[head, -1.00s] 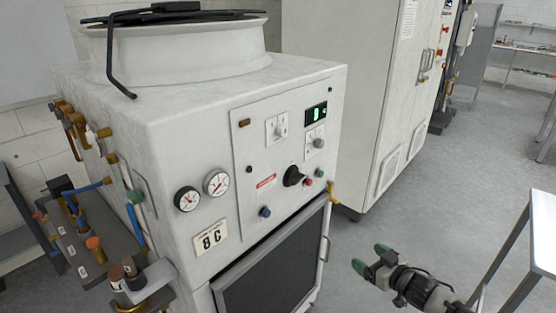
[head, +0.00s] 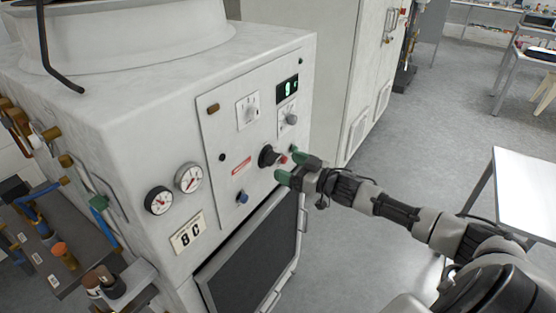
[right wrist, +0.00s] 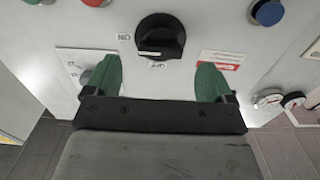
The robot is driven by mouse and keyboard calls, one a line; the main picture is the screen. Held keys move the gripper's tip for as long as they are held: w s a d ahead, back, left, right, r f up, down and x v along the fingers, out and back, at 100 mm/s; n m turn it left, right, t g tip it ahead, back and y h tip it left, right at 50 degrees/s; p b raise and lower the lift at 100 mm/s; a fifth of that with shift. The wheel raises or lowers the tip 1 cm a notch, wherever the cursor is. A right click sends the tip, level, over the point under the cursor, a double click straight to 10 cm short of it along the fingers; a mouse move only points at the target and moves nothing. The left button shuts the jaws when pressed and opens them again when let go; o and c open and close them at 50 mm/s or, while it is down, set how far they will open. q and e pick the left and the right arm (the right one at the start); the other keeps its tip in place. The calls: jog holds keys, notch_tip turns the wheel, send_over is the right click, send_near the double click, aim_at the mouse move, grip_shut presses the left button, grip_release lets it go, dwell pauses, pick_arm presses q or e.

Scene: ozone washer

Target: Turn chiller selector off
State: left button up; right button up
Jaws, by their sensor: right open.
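The white chiller cabinet (head: 130,140) has a control panel with a black rotary selector (head: 268,156). In the right wrist view the selector (right wrist: 160,38) is seen upside down, with a small white label at its left and another just below. A white mark shows on its face; I cannot tell surely which label it indicates. My right gripper (head: 294,167) has green fingertips just right of the selector. It is open and empty; in the wrist view the selector is ahead of the gap between the fingers (right wrist: 157,80), apart from them. My left gripper is out of view.
Near the selector are a red button (right wrist: 97,2), a blue button (head: 242,198) and a grey knob (head: 291,119). Two gauges (head: 189,177) sit at the left. A dark lower panel (head: 245,260) lies below. Open floor and a white table (head: 525,190) are at the right.

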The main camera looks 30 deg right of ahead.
aim_at(276, 161)
jog(key=shift+p+x, duration=0.35)
jog(key=shift+x, duration=1.6)
jog(key=c, duration=0.9)
